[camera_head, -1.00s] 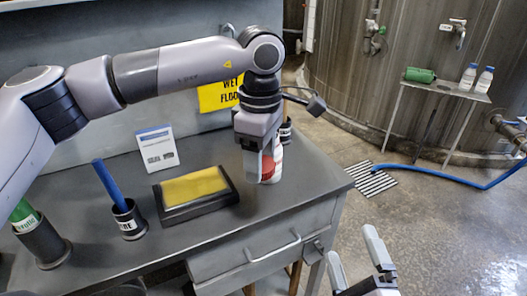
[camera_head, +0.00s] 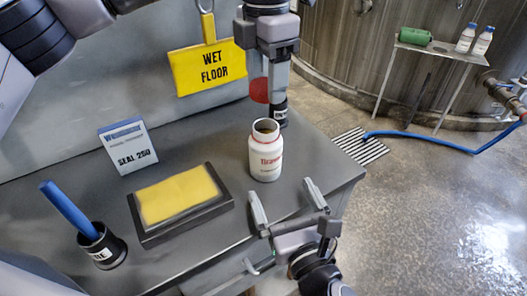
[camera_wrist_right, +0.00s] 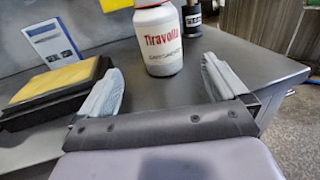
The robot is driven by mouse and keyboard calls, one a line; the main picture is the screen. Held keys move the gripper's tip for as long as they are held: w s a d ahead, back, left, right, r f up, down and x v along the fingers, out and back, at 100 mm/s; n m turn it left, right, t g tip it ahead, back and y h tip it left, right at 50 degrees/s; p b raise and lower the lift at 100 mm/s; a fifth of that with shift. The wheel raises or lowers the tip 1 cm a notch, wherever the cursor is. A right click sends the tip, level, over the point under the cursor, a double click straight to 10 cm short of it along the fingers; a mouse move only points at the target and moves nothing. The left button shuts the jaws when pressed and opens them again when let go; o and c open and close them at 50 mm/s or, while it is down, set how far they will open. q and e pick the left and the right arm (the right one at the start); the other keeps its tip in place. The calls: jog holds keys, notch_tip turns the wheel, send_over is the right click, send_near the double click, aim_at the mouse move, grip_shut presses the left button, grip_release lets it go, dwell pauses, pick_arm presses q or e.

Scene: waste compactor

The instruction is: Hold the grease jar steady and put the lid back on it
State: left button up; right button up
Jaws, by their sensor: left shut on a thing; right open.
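The white grease jar (camera_head: 265,160) with red lettering stands upright on the grey bench, its mouth open. My left gripper (camera_head: 267,95) is shut on the red lid (camera_head: 259,90), held above and behind the jar in the picture; the lid appears tilted on edge. My right gripper (camera_head: 286,197) is open in front of the jar, its fingers pointing toward it. In the right wrist view the jar (camera_wrist_right: 162,40) stands beyond and between the open fingertips of the right gripper (camera_wrist_right: 162,80), not visibly touched.
A black tray with a yellow pad (camera_head: 178,200) lies left of the jar. A black cup with a blue rod (camera_head: 68,210) and a white card (camera_head: 127,148) stand farther left. A dark labelled cup (camera_head: 281,113) stands behind the jar. The bench's right edge is near.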

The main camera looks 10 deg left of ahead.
aim_at(265, 154)
pick_arm(q)
jog(key=shift+s, duration=0.1)
pick_arm(e)
jog(key=x, duration=1.2)
jog(key=c, duration=1.5)
pick_arm(q)
jog(key=shift+g, duration=0.3)
jog(key=shift+f, duration=2.6)
